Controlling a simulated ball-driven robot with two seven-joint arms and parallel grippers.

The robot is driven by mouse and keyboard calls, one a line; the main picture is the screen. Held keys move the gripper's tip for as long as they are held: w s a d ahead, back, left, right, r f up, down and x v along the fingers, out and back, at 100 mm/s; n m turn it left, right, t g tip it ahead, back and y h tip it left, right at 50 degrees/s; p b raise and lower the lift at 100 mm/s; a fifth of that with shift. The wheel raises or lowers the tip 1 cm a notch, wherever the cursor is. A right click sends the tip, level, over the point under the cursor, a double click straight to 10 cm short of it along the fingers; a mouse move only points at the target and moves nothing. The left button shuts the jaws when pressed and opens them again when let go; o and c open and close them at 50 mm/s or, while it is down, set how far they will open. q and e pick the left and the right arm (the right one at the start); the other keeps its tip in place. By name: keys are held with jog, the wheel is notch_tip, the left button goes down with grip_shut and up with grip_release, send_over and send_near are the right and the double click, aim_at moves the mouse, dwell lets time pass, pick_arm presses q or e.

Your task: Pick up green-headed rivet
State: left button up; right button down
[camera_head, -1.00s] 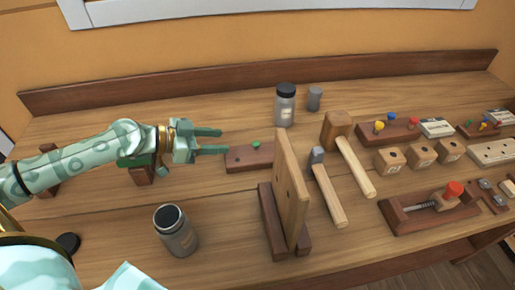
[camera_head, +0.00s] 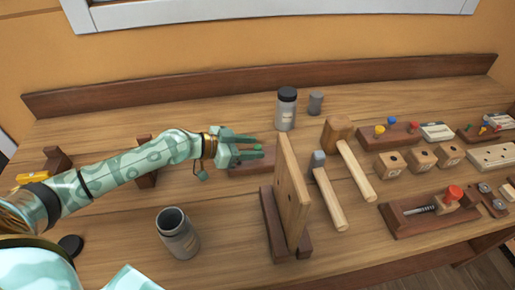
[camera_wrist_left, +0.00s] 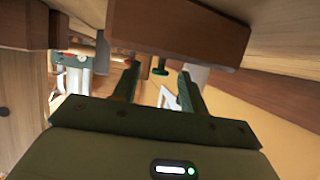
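The green-headed rivet (camera_head: 258,147) stands in a dark wooden block (camera_head: 250,168) left of the upright board. My left gripper (camera_head: 259,146) is open, its two fingers pointing right around the rivet's head. In the left wrist view the rivet (camera_wrist_left: 160,67) shows between the open fingertips, apart from both, beside the block (camera_wrist_left: 180,32). That view appears upside down. My right gripper is not in view.
An upright wooden board (camera_head: 291,190) stands close to the right of the fingers. A lidded jar (camera_head: 286,110) is behind, and an open jar (camera_head: 178,235) stands in front. Mallets (camera_head: 352,165), other rivet blocks and a clamp lie further right.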

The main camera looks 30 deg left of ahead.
pick_arm(q)
grip_shut()
